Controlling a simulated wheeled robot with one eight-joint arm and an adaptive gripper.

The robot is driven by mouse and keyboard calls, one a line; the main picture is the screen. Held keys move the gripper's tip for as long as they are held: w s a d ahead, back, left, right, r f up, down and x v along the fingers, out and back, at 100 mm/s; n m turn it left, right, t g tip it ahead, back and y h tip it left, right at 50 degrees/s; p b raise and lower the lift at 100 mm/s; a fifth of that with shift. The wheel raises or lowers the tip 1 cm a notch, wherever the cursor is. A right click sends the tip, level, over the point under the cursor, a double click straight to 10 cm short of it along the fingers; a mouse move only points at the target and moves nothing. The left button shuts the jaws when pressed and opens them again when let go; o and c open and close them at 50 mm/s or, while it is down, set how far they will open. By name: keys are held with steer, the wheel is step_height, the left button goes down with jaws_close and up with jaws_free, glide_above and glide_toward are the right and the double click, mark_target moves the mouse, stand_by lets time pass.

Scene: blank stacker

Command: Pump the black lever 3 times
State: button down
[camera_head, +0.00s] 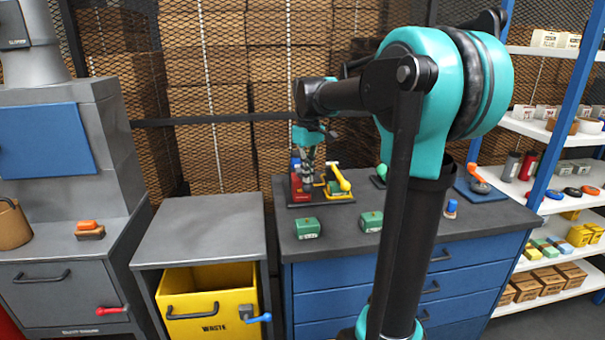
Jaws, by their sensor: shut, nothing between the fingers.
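My gripper (308,174) points straight down over the left part of the workbench (415,218), at a small machine. The machine has a red body (298,186), a dark base (320,203) and a yellow lever (341,177) at its right. My gripper is shut with nothing visible in it. Its fingers overlap the red body in the picture, so I cannot tell whether they touch it. I cannot make out a black lever; the gripper covers part of the machine.
Two green blocks (307,228) (371,221) lie in front of the machine. A green-handled tool (381,171) and a blue-capped item (451,208) stand to the right. A yellow waste bin (210,290) is at left, a stocked shelf (560,130) at right. My arm hides the bench's middle.

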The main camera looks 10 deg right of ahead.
steer(key=shift+r, duration=2.55)
step_height(320, 180, up, 5)
glide_above(308, 188)
steer(key=w, duration=0.2)
steer(key=shift+d+f, duration=0.15)
steer(key=shift+f, duration=3.1)
steer(key=shift+f, duration=0.1)
steer(key=shift+f, duration=4.25)
steer(key=shift+r, duration=0.1)
steer(key=shift+r, duration=5)
